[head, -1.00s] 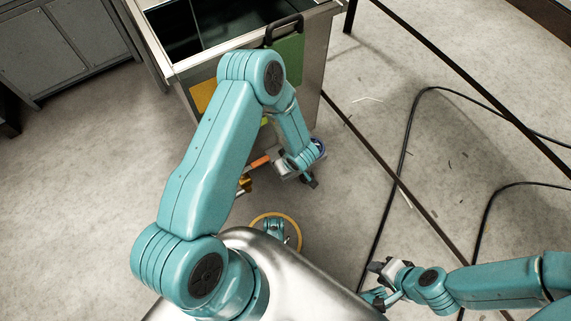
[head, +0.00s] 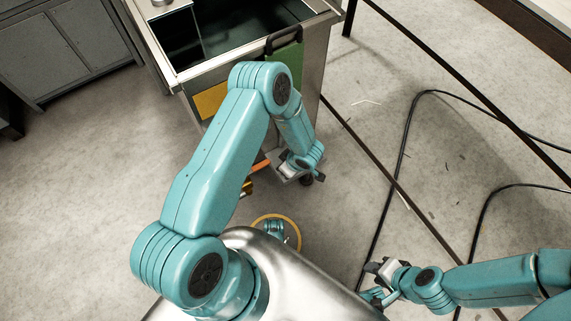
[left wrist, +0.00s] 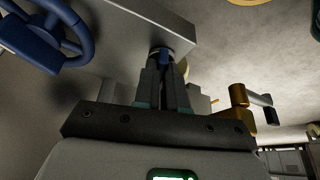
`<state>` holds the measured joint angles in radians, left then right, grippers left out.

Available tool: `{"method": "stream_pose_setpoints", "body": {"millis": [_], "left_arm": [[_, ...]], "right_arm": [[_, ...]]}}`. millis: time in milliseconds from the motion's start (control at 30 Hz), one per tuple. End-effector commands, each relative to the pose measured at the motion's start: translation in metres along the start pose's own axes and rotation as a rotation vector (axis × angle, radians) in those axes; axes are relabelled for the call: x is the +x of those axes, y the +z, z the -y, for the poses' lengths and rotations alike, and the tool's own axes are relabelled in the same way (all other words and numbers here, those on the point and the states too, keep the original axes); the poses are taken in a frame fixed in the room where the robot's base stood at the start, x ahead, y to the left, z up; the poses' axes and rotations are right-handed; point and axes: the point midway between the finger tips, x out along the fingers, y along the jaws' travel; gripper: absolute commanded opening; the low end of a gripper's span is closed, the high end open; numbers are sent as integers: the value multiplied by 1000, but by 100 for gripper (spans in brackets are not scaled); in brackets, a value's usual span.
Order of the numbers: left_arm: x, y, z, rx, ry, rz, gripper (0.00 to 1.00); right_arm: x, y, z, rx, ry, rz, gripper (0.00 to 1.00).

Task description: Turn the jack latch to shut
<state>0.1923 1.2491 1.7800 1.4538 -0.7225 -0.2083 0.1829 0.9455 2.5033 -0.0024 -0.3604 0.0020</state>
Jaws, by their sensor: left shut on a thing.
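In the left wrist view, my left gripper (left wrist: 163,88) has its fingers closed around a small blue piece (left wrist: 163,57) under a round collar on a grey metal block. I take this piece to be the jack latch. The fingers hide most of it, so its exact angle cannot be told. In the head view, my left gripper (head: 287,176) is low beside the front of the metal cart (head: 311,88), and the latch is hidden there. My right gripper (head: 376,282) is at the lower right, away from the cart, and its jaw gap is unclear.
A blue handwheel (left wrist: 68,35) is at left in the left wrist view. A gold crank with a dark grip (left wrist: 240,104) is at right. An orange bar (head: 261,164) juts out near the gripper in the head view. Black cables (head: 405,140) lie on the floor at right.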

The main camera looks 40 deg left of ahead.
Motion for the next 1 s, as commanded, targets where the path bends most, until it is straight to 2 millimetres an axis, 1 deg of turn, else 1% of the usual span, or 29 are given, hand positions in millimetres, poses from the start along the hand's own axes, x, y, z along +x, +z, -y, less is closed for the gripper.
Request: {"method": "stream_pose_setpoints", "body": {"millis": [33, 333, 567, 1000], "left_arm": [[-3, -1, -1, -40, -16, 0, 0], [-1, 0, -2, -306, -126, 1, 0], [0, -1, -4, -508, -209, 2, 0], [2, -2, -6, -883, -365, 2, 0]], "right_arm": [[-6, 1, 3, -3, 0, 2, 36], [-14, 4, 8, -10, -1, 9, 36], [-15, 4, 8, -11, -1, 11, 36], [-9, 3, 5, -7, -1, 7, 36]]}}
